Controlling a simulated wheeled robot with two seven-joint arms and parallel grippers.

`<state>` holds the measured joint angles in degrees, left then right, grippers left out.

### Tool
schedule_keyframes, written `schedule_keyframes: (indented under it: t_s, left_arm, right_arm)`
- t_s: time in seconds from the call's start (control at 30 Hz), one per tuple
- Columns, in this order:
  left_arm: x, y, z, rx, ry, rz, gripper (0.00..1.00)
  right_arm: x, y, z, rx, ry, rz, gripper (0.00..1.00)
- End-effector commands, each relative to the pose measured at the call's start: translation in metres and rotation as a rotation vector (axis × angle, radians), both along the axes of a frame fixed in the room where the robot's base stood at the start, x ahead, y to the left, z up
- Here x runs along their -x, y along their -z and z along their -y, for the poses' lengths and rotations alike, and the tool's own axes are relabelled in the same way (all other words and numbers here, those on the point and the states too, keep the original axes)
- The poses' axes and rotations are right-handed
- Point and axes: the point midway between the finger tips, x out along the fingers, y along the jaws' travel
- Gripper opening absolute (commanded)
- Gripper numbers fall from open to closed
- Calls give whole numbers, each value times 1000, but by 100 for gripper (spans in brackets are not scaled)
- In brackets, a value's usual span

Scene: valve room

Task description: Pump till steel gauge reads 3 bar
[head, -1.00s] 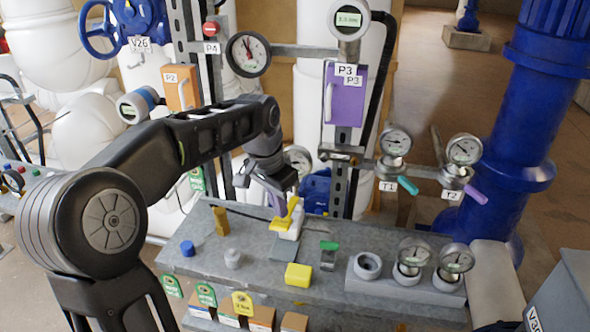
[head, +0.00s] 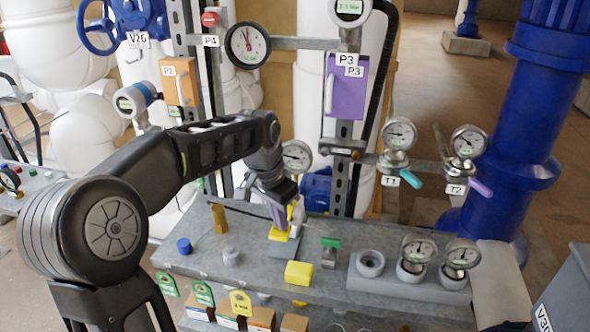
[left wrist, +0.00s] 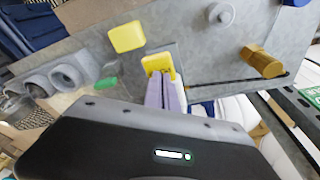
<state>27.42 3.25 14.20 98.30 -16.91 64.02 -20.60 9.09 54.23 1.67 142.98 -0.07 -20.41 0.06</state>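A small hand pump with a yellow lever (head: 283,235) and a grey body (head: 285,248) stands on the grey bench. My left gripper (head: 279,214) is over the lever, its purple fingers pointing down. In the left wrist view the fingers (left wrist: 166,95) lie side by side, with the yellow lever (left wrist: 158,63) at their tips; they look shut, not wrapped around it. Two round steel-rimmed gauges stand on the bench block, a left one (head: 418,249) and a right one (head: 462,253). Their readings are too small to tell, and which gauge is meant is unclear. My right gripper is out of view.
A yellow block (head: 298,274), a green-topped piece (head: 330,243), a blue cap (head: 184,246) and a brass piece (head: 218,218) stand around the pump. Dials T1 (head: 400,133) and T2 (head: 468,141) and a large dial (head: 248,45) are behind the bench (head: 215,264).

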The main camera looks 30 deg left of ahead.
Motion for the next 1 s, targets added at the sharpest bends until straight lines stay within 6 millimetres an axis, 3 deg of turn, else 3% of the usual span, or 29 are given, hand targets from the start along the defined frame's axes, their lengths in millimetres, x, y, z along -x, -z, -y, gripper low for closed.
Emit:
schedule_keyframes:
  t_s: [0.43, 1.0]
  left_arm:
    - [0, -49, 0, 0, 0, -1, 0]
    - [0, -44, 0, 0, 0, 0, 0]
  right_arm:
    - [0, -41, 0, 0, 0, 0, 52]
    - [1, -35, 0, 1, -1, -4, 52]
